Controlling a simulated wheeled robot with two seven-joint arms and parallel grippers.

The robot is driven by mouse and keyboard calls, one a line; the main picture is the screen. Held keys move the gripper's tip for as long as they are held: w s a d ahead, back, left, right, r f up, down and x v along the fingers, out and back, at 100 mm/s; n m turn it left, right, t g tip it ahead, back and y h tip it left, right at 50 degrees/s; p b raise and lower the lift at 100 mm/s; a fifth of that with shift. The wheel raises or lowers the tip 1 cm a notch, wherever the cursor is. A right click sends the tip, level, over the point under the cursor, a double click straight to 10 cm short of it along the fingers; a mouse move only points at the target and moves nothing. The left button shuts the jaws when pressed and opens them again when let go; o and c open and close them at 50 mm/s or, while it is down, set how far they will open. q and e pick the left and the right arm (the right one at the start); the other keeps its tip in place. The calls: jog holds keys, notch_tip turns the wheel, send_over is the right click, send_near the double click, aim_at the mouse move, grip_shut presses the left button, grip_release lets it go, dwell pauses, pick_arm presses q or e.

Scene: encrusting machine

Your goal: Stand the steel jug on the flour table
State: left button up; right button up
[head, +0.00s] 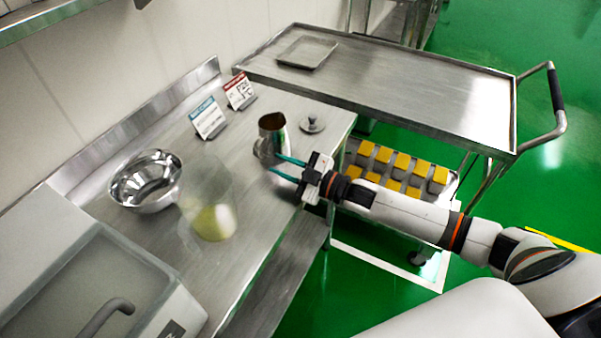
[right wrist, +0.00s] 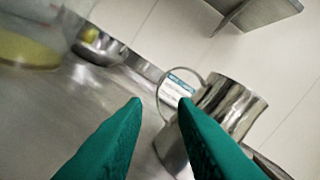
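The steel jug (head: 271,135) stands at the right part of the steel table (head: 255,195), close to its far end, and looks upright. In the right wrist view the jug (right wrist: 228,106) is partly hidden behind one finger, and its loop handle shows beyond the gap between the fingers. My right gripper (head: 276,164) has its teal fingers low beside the jug. In the right wrist view the fingers (right wrist: 160,104) are apart with nothing held between them. Whether a finger touches the jug, I cannot tell. My left gripper is not in view.
A steel lid (head: 312,124) and two signs (head: 208,118) stand near the jug. A steel bowl (head: 146,184) and a clear container (head: 209,205) with yellowish contents are further left. A steel trolley (head: 400,95) with a tray (head: 307,52) is behind; yellow-topped blocks (head: 402,161) sit lower.

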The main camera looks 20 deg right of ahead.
jog(key=v, duration=0.5)
jog(key=shift+s, duration=0.15)
jog(key=shift+d, duration=0.1)
